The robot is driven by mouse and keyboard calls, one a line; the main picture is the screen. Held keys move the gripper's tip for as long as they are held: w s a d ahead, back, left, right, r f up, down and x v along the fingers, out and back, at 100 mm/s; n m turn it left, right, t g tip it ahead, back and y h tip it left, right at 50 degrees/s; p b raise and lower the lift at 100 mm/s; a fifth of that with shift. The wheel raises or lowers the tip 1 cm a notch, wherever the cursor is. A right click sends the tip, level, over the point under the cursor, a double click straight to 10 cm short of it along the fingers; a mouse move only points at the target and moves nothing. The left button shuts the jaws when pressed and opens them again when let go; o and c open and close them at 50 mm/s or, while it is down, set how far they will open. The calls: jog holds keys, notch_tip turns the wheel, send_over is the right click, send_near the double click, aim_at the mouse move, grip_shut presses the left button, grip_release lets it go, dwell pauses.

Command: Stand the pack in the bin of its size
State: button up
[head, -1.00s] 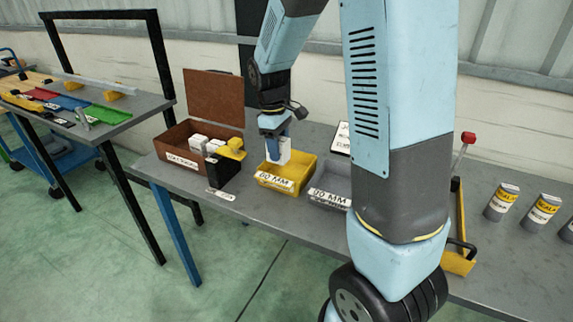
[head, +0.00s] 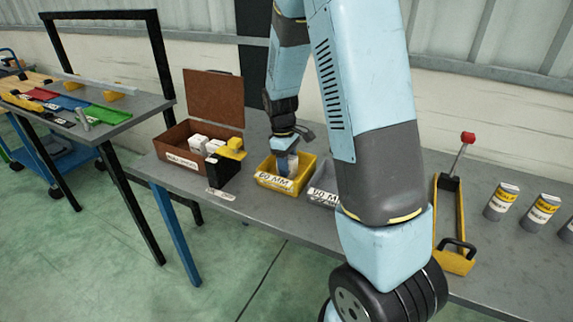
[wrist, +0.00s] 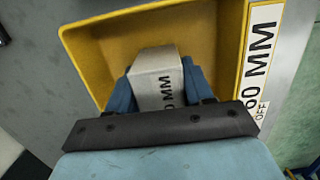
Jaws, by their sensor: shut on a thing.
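A pale grey-white pack (wrist: 157,62) is held between the blue fingers of my gripper (wrist: 158,88). Its visible print ends in "0 MM"; the first digit is not clear. The yellow bin (wrist: 85,60) has a white label reading "60 MM" (wrist: 262,62). In the head view the pack (head: 292,163) is at the opening of the yellow bin (head: 268,181), below my gripper (head: 287,152). Its lower end is hidden, so I cannot tell whether it touches the floor. A grey bin (head: 324,184) with an "MM" label stands just right, partly hidden by my arm.
A brown open box (head: 182,145) with white packs stands left of the bins, with a black-and-yellow fixture (head: 228,160) beside it. A yellow tray with a red-knobbed lever (head: 446,215) and several cans (head: 540,212) are to the right.

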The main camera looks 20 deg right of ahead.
jog(key=o, duration=1.3)
